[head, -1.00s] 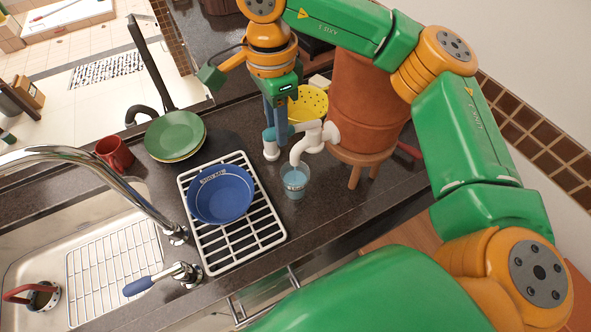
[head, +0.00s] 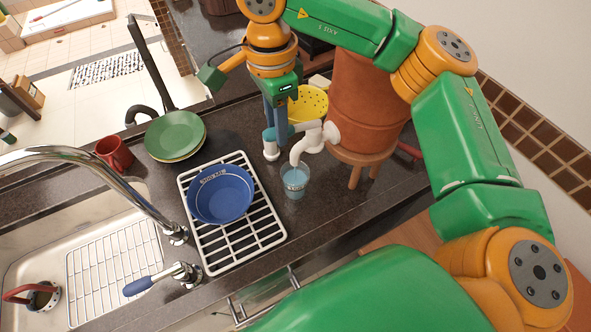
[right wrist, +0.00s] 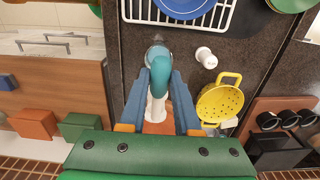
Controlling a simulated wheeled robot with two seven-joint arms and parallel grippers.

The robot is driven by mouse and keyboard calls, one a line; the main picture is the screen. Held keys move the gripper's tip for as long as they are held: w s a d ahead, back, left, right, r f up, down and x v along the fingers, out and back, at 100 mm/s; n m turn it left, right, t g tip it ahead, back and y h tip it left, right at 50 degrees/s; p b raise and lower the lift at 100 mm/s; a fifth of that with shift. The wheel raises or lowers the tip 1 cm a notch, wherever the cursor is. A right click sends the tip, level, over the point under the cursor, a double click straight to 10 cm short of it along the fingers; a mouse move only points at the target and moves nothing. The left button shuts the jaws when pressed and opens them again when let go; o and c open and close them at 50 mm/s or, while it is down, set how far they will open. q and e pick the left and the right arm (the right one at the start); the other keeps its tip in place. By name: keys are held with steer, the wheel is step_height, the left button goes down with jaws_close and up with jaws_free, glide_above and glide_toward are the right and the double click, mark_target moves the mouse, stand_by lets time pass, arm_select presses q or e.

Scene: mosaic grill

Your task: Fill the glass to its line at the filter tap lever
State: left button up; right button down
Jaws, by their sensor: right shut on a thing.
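The white filter tap (head: 310,140) sticks out from the brown clay filter (head: 370,100), its spout over the glass (head: 295,178). The glass stands upright on the dark counter and holds bluish water. A marking shows low on its side; I cannot tell the exact level against the line. My right gripper (head: 277,122) is at the tap, pointing down. In the right wrist view its fingers (right wrist: 158,105) are shut on the teal tap lever (right wrist: 160,78), which partly hides the glass (right wrist: 157,51). My left gripper is not in view.
A blue bowl (head: 221,194) sits on a white rack (head: 268,236) left of the glass. A yellow colander (right wrist: 222,103) and a small white cylinder (right wrist: 206,57) are close to my right gripper. Green plates (head: 174,135), a red mug (head: 115,153) and the sink lie farther left.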

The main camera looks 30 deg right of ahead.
steer(key=shift+f, duration=0.1)
stand_by(0.5)
steer(key=shift+f+b, duration=0.7)
steer(key=c, duration=1)
jaws_free()
steer(key=shift+a+f, duration=0.1)
steer(key=shift+f, duration=0.05)
steer(key=o, duration=0.4)
steer(key=shift+o, duration=0.2)
step_height(320, 180, up, 7)
steer(key=p, duration=0.4)
steer(key=shift+r, duration=0.2)
